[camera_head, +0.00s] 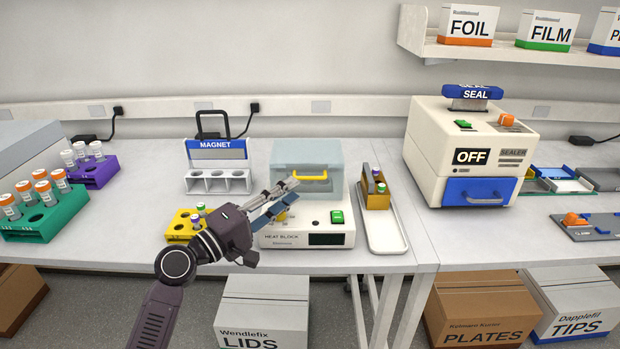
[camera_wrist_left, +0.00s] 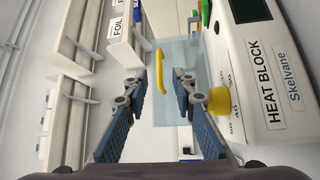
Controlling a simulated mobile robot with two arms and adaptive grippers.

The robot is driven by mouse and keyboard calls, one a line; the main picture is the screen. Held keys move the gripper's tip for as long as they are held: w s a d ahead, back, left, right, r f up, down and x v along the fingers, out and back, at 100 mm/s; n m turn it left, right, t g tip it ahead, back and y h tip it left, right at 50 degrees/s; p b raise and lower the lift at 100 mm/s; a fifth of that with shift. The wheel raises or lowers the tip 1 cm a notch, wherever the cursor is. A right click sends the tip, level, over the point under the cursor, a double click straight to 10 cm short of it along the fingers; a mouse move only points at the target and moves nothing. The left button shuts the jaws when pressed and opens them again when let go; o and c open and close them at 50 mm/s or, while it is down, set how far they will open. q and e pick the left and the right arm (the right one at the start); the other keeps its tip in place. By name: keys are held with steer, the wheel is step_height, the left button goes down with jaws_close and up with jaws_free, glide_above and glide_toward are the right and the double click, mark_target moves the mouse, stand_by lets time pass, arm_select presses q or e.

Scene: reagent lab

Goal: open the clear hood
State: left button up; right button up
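The clear hood (camera_head: 307,156) is a pale, see-through box sitting down over the top of the white heat block (camera_head: 283,240). Its yellow handle (camera_head: 311,177) runs across the front. In the left wrist view, the hood (camera_wrist_left: 178,55) and yellow handle (camera_wrist_left: 160,70) show ahead, with the handle between the lines of the two fingers. My left gripper (camera_head: 286,195) is in front of the hood, left of the handle. In the wrist view the left gripper (camera_wrist_left: 160,92) is open and empty, its blue-padded fingers apart. My right gripper is not in view.
A yellow tube rack (camera_head: 181,228) stands left of the heat block, partly behind my arm. A magnet stand (camera_head: 218,167) is behind it. A white tray (camera_head: 387,237) with a tan rack is close on the right. The sealer (camera_head: 462,150) stands farther right.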

mark_target(309, 179)
arm_select(q)
steer(key=x, duration=0.5)
steer(key=shift+d+p, duration=0.15)
steer(key=shift+p, duration=0.25)
steer(key=shift+w+d, duration=0.15)
steer(key=shift+w, duration=0.05)
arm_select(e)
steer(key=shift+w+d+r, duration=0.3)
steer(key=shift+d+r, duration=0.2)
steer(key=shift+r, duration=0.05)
arm_select(q)
steer(key=shift+c, duration=0.4)
steer(key=shift+d, duration=0.1)
jaws_close()
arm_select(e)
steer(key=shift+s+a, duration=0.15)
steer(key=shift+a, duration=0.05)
